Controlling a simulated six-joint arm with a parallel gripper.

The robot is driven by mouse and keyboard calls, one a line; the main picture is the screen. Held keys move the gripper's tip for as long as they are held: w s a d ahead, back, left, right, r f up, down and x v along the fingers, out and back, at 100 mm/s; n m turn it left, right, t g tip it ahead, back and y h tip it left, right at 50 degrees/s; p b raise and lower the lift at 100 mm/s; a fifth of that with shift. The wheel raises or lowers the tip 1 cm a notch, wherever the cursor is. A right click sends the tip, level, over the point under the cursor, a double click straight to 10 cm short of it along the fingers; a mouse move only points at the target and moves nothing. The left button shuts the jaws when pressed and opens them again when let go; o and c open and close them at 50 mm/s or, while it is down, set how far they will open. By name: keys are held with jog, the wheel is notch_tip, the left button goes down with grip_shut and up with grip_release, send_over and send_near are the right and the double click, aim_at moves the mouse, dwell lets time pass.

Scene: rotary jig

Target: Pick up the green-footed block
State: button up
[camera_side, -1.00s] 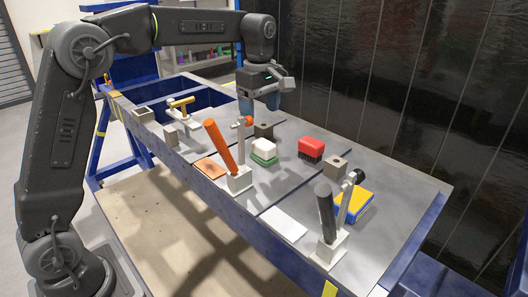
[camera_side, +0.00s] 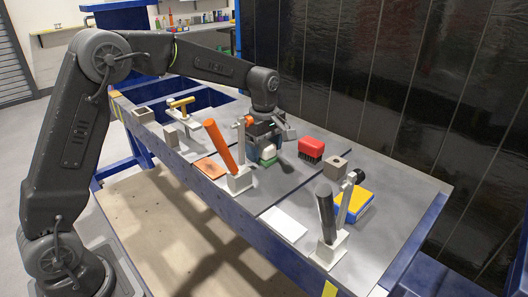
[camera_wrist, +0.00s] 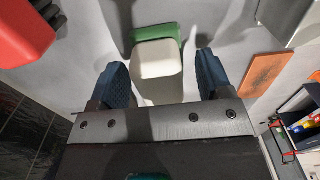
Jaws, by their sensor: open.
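The green-footed block has a white body (camera_wrist: 157,72) and a green foot (camera_wrist: 157,34). In the wrist view it lies between the two blue fingertips of my gripper (camera_wrist: 160,82), with a gap at each side. In the side view the block (camera_side: 267,154) stands on the grey table, and my gripper (camera_side: 262,145) is low over it from behind. The gripper is open. Its fingers partly hide the block in the side view.
A red brush-like block (camera_side: 311,149) stands to the right. A clamp with an orange handle (camera_side: 220,147) stands close on the left. A grey square block (camera_side: 336,168), a black-handled clamp (camera_side: 327,218) and a yellow-blue block (camera_side: 355,205) are further right.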

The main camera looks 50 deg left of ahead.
jog(key=shift+c, duration=0.4)
jog(key=c, duration=0.9)
jog(key=shift+r, duration=0.5)
jog(key=r, duration=0.3)
jog(key=shift+s+a+r, duration=0.1)
jog(key=shift+a+r, duration=0.2)
jog(key=s+a+r, duration=0.1)
jog(key=a+r, duration=0.1)
jog(key=a, duration=0.1)
jog(key=s+a+r, duration=0.2)
jog(key=a, duration=0.1)
jog(key=s+a+r, duration=0.2)
jog(key=a, duration=0.1)
jog(key=shift+s+a+r, duration=0.2)
jog(key=shift+s+a, duration=0.05)
jog(key=shift+a, duration=0.05)
